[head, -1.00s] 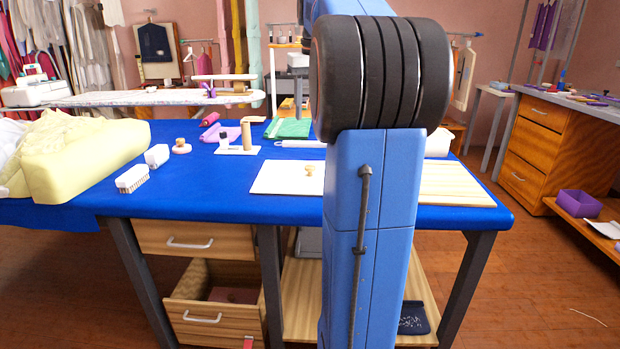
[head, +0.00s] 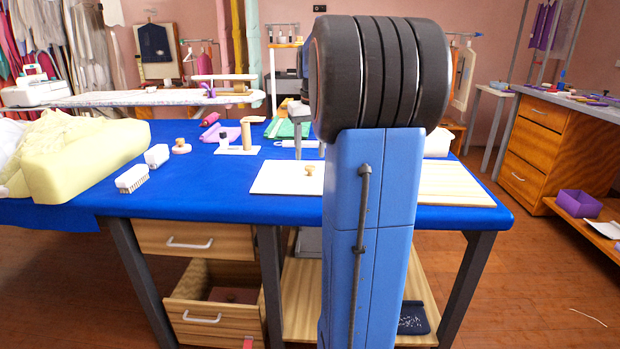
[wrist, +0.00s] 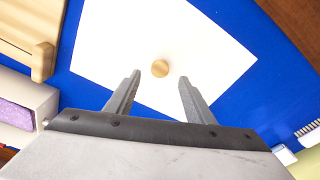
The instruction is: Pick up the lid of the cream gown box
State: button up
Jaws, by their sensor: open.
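The lid (head: 283,180) is a flat cream-white panel with a round wooden knob (head: 309,170), lying on the blue table. My arm hides its right part in the head view. In the wrist view the lid (wrist: 120,35) fills the upper middle and its knob (wrist: 160,68) stands clear. My gripper (wrist: 159,78) is open and empty, with the knob in line between its two fingertips in that view. The head view shows only a grey part of the gripper above the table, beside my arm. A pale box with purple contents (wrist: 25,108) is at the wrist view's left.
A wooden board (head: 455,186) lies right of the lid. A stand with a wooden post (head: 246,136) is behind. Blue cloth between brush and lid is clear.

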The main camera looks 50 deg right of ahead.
aim_at(310, 166)
jog(key=shift+f, duration=2.2)
grip_shut()
jog(key=shift+r, duration=0.1)
notch_tip(310, 166, up, 10)
jog(key=c, duration=0.7)
grip_release()
jog(key=c, duration=0.5)
